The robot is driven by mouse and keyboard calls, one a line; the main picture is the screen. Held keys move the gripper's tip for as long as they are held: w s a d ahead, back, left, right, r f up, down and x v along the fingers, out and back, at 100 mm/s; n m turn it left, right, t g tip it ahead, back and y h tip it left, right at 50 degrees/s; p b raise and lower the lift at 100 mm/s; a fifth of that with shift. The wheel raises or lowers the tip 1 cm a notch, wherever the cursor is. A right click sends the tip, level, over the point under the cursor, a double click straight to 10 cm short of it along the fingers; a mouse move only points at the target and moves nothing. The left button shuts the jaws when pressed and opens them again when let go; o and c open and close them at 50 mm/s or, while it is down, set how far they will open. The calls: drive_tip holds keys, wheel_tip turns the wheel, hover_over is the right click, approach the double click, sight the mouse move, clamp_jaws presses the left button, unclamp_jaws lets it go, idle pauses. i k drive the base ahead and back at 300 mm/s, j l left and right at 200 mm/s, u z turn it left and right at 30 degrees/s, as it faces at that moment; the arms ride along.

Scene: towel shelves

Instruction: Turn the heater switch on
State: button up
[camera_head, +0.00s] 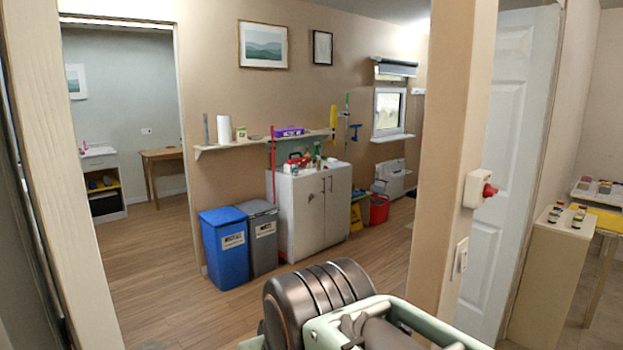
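A white switch box (477,189) with a red knob on its right side is mounted on the edge of the beige wall post, right of the middle. A flat white wall plate (460,258) sits lower on the same post. No label is readable on either, so I cannot tell for sure which is the heater switch. Dark ridged and pale green parts of my own arm show at the bottom middle, below and left of the switch box and apart from it. My gripper's fingertips are not visible.
The beige post (440,150) stands close in front. A white panelled door (505,170) is behind it, and a cream cabinet (548,270) with small jars is at right. Blue (223,245) and grey (262,235) bins stand by a white cabinet (308,215). The wooden floor at left is clear.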

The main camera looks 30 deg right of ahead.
sight(488, 192)
drive_tip(key=z, duration=1.85)
